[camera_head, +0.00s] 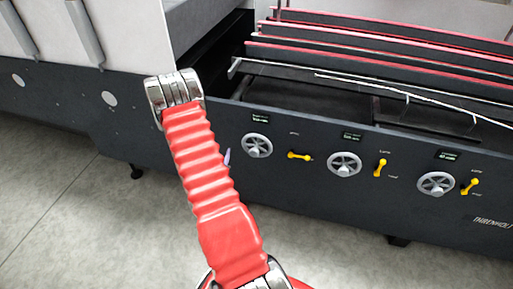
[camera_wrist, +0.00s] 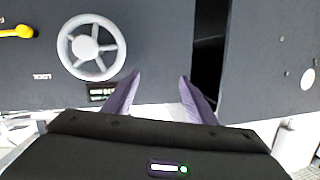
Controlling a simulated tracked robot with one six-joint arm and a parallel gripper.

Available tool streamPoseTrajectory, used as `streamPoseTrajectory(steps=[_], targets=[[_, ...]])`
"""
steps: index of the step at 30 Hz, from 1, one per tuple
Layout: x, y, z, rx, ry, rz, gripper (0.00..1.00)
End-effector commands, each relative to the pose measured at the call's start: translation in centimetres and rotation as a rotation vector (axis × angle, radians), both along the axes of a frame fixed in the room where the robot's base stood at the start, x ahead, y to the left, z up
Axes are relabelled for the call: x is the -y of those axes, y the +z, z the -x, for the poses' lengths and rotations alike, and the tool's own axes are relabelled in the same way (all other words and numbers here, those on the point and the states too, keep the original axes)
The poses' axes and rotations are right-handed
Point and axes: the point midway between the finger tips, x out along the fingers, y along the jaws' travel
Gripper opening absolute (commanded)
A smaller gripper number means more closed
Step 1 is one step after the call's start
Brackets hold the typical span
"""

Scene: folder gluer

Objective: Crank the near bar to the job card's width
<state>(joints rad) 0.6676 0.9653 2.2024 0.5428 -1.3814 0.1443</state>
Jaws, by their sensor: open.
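Three grey spoked handwheels sit on the dark front panel in the head view: left (camera_head: 257,146), middle (camera_head: 344,164) and right (camera_head: 436,184). Each has a small display above it and a yellow lever beside it. The left wheel's lever (camera_head: 299,156) lies level; the middle (camera_head: 380,167) and right (camera_head: 470,186) levers stand upright. One wheel (camera_wrist: 91,47) also shows in the wrist view, left of my open, empty gripper (camera_wrist: 160,76) and apart from its purple fingers. In the head view, my arm mostly hides the gripper. The frontmost red-edged bar (camera_head: 370,65) runs above the panel. No job card is visible.
More red-edged bars (camera_head: 390,42) lie behind the front one. A thin metal rod (camera_head: 400,91) crosses the open bed. A pale cabinet (camera_head: 125,30) stands at the left. The grey floor (camera_head: 60,200) before the machine is clear.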

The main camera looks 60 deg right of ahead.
Motion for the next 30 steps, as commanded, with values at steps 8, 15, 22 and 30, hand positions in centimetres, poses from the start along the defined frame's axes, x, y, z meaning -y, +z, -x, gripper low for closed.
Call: streamPoseTrajectory(steps=[8, 15, 22, 30], targets=[[1.3, -4.4, 7.8, -0.040, -0.127, 0.139, 0.51], [0.9, -6.0, 11.9, -0.070, -0.183, 0.226, 0.51], [0.9, -6.0, 12.3, -0.073, -0.188, 0.239, 0.51], [1.1, -6.0, 12.2, -0.071, -0.188, 0.239, 0.51]])
